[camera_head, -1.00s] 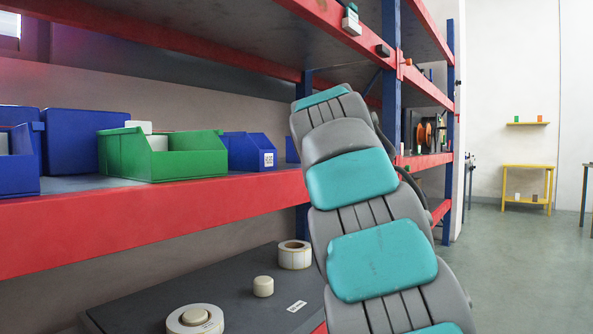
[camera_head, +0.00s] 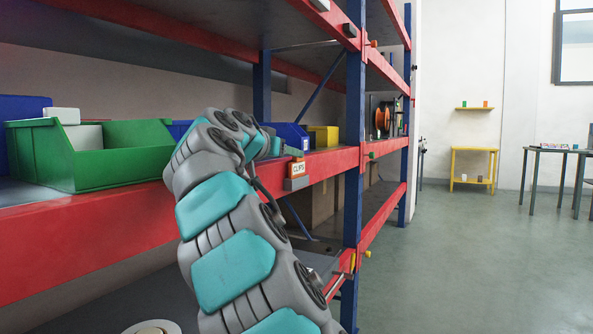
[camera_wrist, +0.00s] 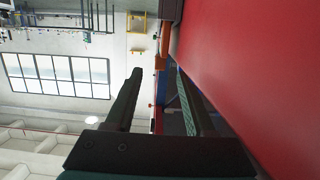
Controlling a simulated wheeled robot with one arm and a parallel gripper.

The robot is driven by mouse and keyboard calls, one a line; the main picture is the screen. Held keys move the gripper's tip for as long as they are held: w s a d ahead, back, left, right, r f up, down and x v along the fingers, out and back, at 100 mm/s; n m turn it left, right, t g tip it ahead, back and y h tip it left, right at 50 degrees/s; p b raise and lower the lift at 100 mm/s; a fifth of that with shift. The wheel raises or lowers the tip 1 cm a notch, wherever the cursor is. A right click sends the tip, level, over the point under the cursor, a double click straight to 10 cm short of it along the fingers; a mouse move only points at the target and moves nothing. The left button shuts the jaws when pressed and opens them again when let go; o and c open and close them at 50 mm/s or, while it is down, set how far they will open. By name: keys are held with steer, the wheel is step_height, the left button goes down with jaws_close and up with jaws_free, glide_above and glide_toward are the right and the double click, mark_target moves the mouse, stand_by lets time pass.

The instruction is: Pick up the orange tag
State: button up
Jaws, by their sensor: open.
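A small tag (camera_head: 297,169) with an orange edge and the word CLIPS stands at the red beam's front in the head view, just above a grey block (camera_head: 297,184). It is the likeliest orange tag; I cannot tell for certain. The end of my arm is close by, left of the tag in that picture, and my fingers are not clear there. In the wrist view my gripper (camera_wrist: 158,74) is open, with nothing seen between its dark fingers. A small orange thing (camera_wrist: 160,62) shows beyond the fingertips; I cannot tell if it is the same tag.
The red shelf beam (camera_head: 95,240) runs along my left and fills the right of the wrist view (camera_wrist: 250,60). A green bin (camera_head: 120,160) and a yellow bin (camera_head: 323,136) stand on the shelf. A blue post (camera_head: 354,140) rises beyond the tag. Open floor lies to the right.

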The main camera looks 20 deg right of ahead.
mark_target(298, 170)
steer(key=shift+p+x, duration=0.35)
steer(key=shift+x, duration=2.05)
jaws_close()
